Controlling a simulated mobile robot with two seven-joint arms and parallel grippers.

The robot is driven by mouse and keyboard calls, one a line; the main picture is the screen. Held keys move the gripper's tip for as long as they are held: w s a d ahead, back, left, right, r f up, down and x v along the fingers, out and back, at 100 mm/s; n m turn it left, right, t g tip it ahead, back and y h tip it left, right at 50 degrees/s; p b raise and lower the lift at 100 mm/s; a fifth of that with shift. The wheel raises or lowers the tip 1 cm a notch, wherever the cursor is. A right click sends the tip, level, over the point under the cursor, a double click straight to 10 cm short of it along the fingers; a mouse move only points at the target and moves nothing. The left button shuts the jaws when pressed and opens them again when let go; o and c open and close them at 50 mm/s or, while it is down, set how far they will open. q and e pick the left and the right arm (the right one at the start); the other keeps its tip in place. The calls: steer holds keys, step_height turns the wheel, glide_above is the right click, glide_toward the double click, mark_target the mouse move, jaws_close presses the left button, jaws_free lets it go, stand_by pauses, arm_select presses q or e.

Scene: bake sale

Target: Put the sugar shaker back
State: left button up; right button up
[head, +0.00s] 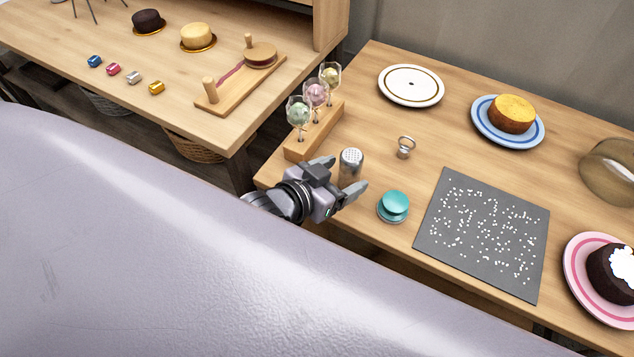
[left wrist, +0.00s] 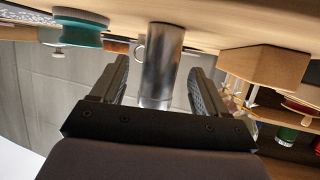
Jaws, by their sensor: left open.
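The sugar shaker (head: 350,166) is a small silver cylinder with a perforated top. It stands upright near the front left edge of the right-hand table, in front of the cake-pop stand. My left gripper (head: 345,182) is open, with one finger on each side of the shaker. In the left wrist view the shaker (left wrist: 162,62) stands between the two open fingers (left wrist: 160,85), with a visible gap to each. Whether its lower part touches anything of the gripper is hidden. My right gripper is in neither view.
A wooden stand (head: 313,130) with wrapped cake pops is just behind the gripper. A teal round object (head: 394,205) and a metal ring-handled piece (head: 405,147) sit to the right. A grey mat (head: 428,232) with white dots lies further right. Plates (head: 411,86) are behind.

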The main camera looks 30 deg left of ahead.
arm_select(q)
steer(key=v, duration=0.7)
steer(key=shift+s+r, duration=0.15)
steer(key=shift+s, duration=0.05)
